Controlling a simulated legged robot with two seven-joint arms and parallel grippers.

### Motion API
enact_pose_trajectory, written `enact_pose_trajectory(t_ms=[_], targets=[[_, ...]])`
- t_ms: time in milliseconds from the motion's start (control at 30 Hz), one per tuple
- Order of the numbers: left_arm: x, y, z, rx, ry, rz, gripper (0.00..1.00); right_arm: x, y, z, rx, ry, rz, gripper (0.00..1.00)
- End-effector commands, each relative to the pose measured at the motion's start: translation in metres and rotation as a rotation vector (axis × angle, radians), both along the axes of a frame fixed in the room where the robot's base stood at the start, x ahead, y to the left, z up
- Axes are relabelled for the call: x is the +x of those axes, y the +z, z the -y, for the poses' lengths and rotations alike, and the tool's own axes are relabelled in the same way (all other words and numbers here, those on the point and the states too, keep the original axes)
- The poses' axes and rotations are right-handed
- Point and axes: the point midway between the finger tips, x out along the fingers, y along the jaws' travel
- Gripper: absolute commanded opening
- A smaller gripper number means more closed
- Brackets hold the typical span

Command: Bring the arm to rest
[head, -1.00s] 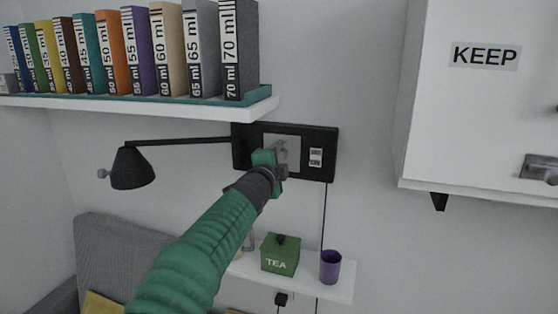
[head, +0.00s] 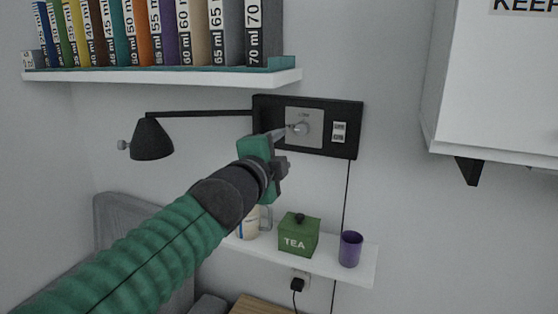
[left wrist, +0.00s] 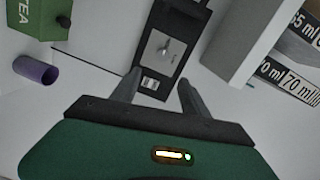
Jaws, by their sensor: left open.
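My left gripper (head: 286,134) is in front of the wall, below and left of the knob (head: 301,129) on the black wall panel (head: 353,130). In the left wrist view its two fingers (left wrist: 158,88) are apart with nothing between them. The panel (left wrist: 182,46) and its knob (left wrist: 165,50) lie beyond the fingertips, and the knob looks clear of them. My left arm reaches in from the lower left. My right gripper is not in view.
A shelf (head: 170,77) with several labelled books is above. A black lamp (head: 152,140) is left of the panel. A lower shelf (head: 362,273) holds a green TEA box (head: 299,238) and a purple cup (head: 350,249). A white cabinet (head: 500,90) is at the right.

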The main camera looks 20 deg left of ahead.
Motion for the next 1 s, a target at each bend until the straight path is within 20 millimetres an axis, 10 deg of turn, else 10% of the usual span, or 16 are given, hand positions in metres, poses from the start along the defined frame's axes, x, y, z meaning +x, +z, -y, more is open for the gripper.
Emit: enact_pose_trajectory(t_ms=[533, 767, 1000], targets=[[0.000, -0.017, 0.000, -0.042, 0.010, -0.043, 0.53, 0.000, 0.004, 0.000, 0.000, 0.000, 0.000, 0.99], [-0.024, -0.183, -0.002, -0.455, 0.176, -0.429, 0.53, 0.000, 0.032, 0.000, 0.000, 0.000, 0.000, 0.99], [-0.148, -0.359, 0.004, -0.925, 0.602, -0.856, 0.53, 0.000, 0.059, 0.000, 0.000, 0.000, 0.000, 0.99]])
